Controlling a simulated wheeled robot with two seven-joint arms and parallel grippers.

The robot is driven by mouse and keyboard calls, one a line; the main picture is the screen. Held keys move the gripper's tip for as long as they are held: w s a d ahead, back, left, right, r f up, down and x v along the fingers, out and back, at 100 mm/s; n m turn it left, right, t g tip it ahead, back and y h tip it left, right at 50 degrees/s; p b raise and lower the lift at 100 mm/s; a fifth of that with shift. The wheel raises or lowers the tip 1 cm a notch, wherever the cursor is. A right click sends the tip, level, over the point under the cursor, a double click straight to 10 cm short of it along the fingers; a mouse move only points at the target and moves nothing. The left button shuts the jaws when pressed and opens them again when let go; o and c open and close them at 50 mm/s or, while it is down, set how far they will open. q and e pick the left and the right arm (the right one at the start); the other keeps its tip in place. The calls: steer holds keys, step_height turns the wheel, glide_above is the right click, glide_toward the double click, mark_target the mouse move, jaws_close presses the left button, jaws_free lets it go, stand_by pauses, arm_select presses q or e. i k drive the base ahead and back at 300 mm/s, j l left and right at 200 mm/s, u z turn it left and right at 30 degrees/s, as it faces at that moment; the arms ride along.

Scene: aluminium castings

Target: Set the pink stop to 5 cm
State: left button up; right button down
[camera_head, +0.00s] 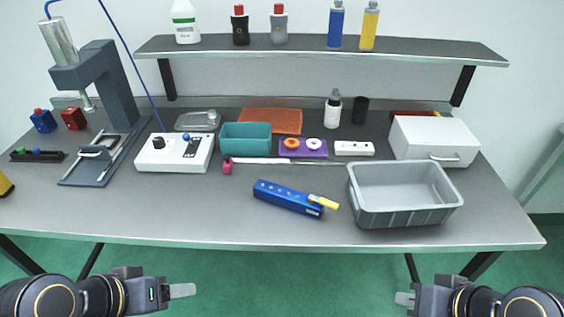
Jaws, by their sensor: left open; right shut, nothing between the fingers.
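The pink stop (227,166) is a small pink block at the left end of a thin rod (318,163) lying on the grey table. A white strip (262,161) runs along the rod just right of the stop. Any scale marks are too small to read. My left gripper (183,291) is open and empty in front of the table's near edge, below and left of the stop. My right gripper (404,299) is shut and empty, also in front of the near edge, far to the right. Neither touches anything.
A blue tool with a yellow end (289,198) lies in front of the rod. A grey bin (404,213) stands right of it. A white control box (175,153) is left of the stop, a teal bin (246,138) behind it.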

mark_target(228, 164)
steer(key=i+j+z, duration=0.2)
steer(key=j, duration=0.15)
steer(key=i+j+z, duration=0.15)
steer(key=j, duration=0.25)
steer(key=i+j+z, duration=0.2)
steer(key=j, duration=0.2)
